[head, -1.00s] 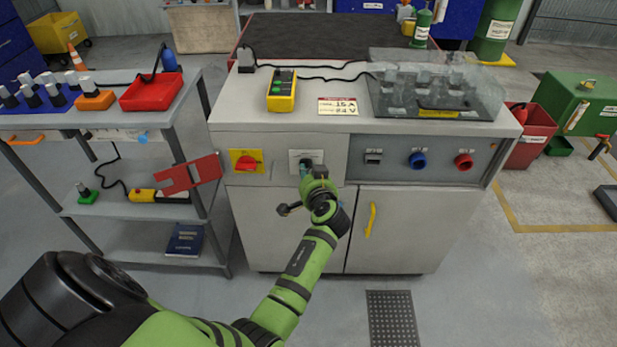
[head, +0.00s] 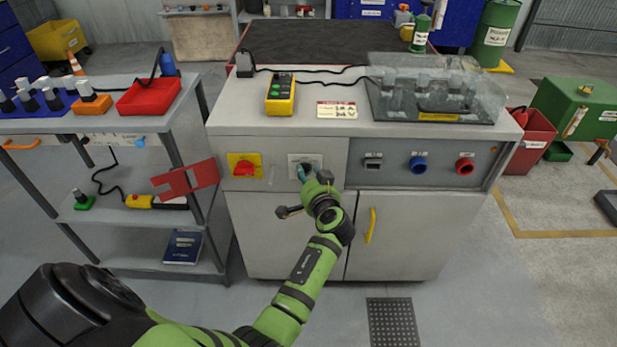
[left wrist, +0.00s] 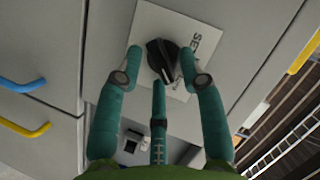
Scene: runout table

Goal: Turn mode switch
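The mode switch is a black rotary knob (left wrist: 162,60) on a white plate (left wrist: 205,25) with partly hidden lettering, in the left wrist view. In the head view its white plate (head: 293,160) is on the cabinet's front panel, and the knob is mostly hidden. My left gripper (head: 304,174) is at the plate, its teal fingers pointing at the panel. In the left wrist view the gripper's fingers (left wrist: 160,60) stand apart around the knob, with a visible gap on the left side; contact on the right is unclear. My right gripper is not in view.
A red knob on a yellow plate (head: 244,167) sits left of the switch. A black socket (head: 373,161), a blue connector (head: 418,163) and a red one (head: 465,166) are to the right. A yellow door handle (head: 371,225) sticks out below. A shelf cart (head: 145,262) stands left.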

